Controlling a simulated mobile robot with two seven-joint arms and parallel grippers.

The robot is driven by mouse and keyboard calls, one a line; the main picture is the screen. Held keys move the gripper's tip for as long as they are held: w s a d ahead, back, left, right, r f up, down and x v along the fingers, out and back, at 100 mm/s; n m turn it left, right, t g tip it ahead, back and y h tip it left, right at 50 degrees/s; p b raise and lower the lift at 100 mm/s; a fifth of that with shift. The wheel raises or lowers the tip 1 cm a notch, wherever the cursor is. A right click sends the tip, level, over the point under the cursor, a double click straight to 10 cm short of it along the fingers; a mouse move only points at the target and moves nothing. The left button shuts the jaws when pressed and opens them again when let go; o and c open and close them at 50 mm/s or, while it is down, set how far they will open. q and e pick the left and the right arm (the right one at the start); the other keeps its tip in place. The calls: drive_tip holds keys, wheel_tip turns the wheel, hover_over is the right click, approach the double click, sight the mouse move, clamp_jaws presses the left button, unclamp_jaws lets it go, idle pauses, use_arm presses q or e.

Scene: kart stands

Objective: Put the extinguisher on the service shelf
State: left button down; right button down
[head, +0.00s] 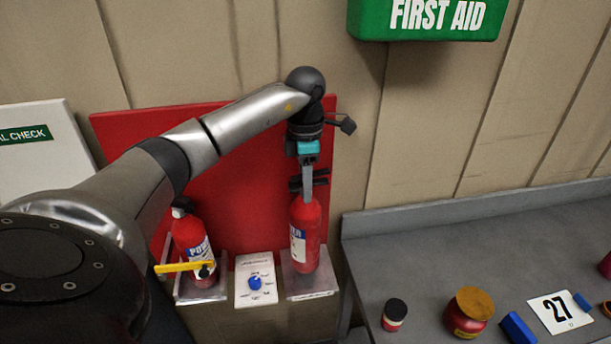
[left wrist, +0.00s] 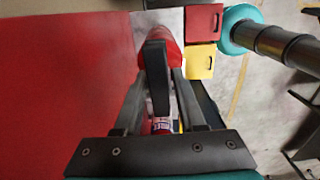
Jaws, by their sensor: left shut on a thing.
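A red fire extinguisher (head: 305,245) with a white label stands upright at the right holder of the red board. My left gripper (head: 308,186) is above it, pointing down and shut on its top. I cannot tell if its base touches the holder. In the left wrist view, the extinguisher's red body (left wrist: 172,48) shows beyond the fingers (left wrist: 158,85). A second red extinguisher (head: 190,240) stands in the left holder, with a yellow bar (head: 184,267) across its front. The grey shelf (head: 400,238) runs along the wall at the right. My right gripper is not in view.
A white card with a blue knob (head: 255,283) sits between the holders. The shelf carries a dark-capped jar (head: 394,314), an orange-lidded red jar (head: 468,311), a blue block (head: 517,328) and a "27" card (head: 560,312). A green first aid box (head: 425,20) hangs above.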

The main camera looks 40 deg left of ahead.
use_arm(q)
wheel_tip(320, 180, down, 3)
drive_tip(key=shift+r, duration=0.1)
drive_tip(key=shift+w, duration=0.1)
drive_tip(key=shift+f, duration=0.2)
drive_tip(key=c, duration=0.5)
unclamp_jaws()
drive_tip(key=shift+f, duration=0.1)
drive_tip(key=shift+r, duration=0.25)
wheel_tip(320, 180, up, 12)
drive_tip(key=shift+f+b, duration=0.15)
drive_tip(key=shift+b, duration=0.3)
drive_tip(key=shift+d, duration=0.1)
